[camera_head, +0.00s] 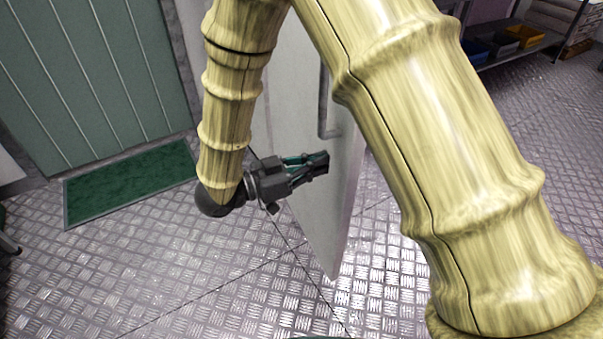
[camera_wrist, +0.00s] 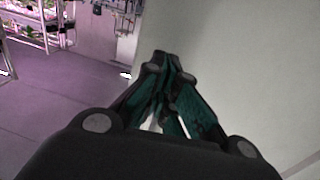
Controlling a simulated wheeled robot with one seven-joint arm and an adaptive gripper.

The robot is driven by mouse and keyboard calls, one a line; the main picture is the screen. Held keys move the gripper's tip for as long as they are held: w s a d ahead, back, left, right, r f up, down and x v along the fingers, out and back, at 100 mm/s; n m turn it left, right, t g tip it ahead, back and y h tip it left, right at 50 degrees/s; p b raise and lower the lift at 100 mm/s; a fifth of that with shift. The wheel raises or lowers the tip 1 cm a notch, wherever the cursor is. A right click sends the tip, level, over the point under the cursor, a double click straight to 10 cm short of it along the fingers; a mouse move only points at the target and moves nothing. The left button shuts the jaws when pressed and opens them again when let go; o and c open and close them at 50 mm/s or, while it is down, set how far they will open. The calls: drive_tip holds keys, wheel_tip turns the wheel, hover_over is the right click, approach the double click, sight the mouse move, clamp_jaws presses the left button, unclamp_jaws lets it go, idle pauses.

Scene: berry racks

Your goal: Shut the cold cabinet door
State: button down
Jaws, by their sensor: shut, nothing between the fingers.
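The cold cabinet door (camera_head: 322,225) is a pale grey panel standing ajar in the middle of the head view, with a long grey bar handle (camera_head: 323,105) on its face. My gripper (camera_head: 326,163) is shut and empty, in front of the door's face just below the handle's lower end. In the wrist view the closed fingertips (camera_wrist: 162,56) point along the pale door surface (camera_wrist: 240,60) on the right. I cannot tell whether the fingers touch the door. The cabinet itself is mostly hidden behind my arm.
A green ribbed door (camera_head: 85,80) and a green mat (camera_head: 130,183) are at the left. A shelf (camera_head: 510,52) with coloured bins stands at the upper right. Racks with plants (camera_wrist: 35,22) show in the wrist view. The metal floor in front is clear.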

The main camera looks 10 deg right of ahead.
sight(341, 157)
drive_tip(key=b+x, duration=0.1)
drive_tip(key=x, duration=0.1)
drive_tip(key=shift+w+d, duration=0.1)
drive_tip(key=shift+d, duration=0.4)
